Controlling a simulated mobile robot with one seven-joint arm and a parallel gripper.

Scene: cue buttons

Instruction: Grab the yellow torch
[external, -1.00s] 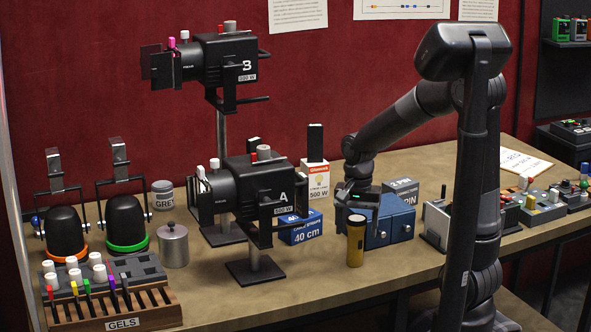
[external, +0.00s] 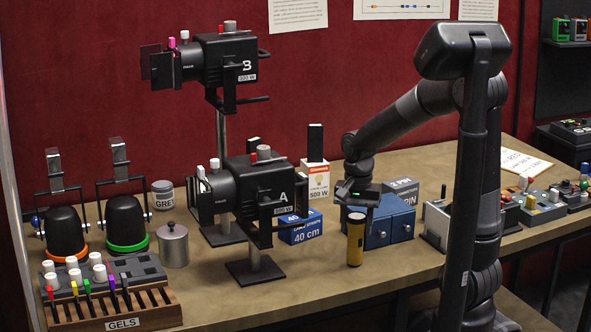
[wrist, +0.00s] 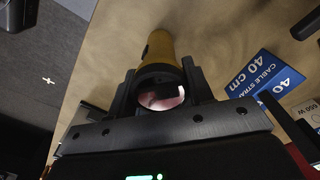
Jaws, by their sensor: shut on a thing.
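The yellow torch (external: 355,242) stands upright near the front edge of the workbench, with a dark band near its top. My gripper (external: 357,200) is at the torch's upper end, above the bench. In the wrist view the torch (wrist: 160,50) sits between the two dark fingers of my gripper (wrist: 160,88), which press on its sides near the round lens end. The lens faces the wrist camera. Whether the torch's base touches the bench is hard to tell.
A blue cable-strap box (external: 300,229) and lamp A (external: 265,195) stand left of the torch. A blue drawer case (external: 390,222) is close behind it on the right. The wooden gel rack (external: 110,310) is at the front left.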

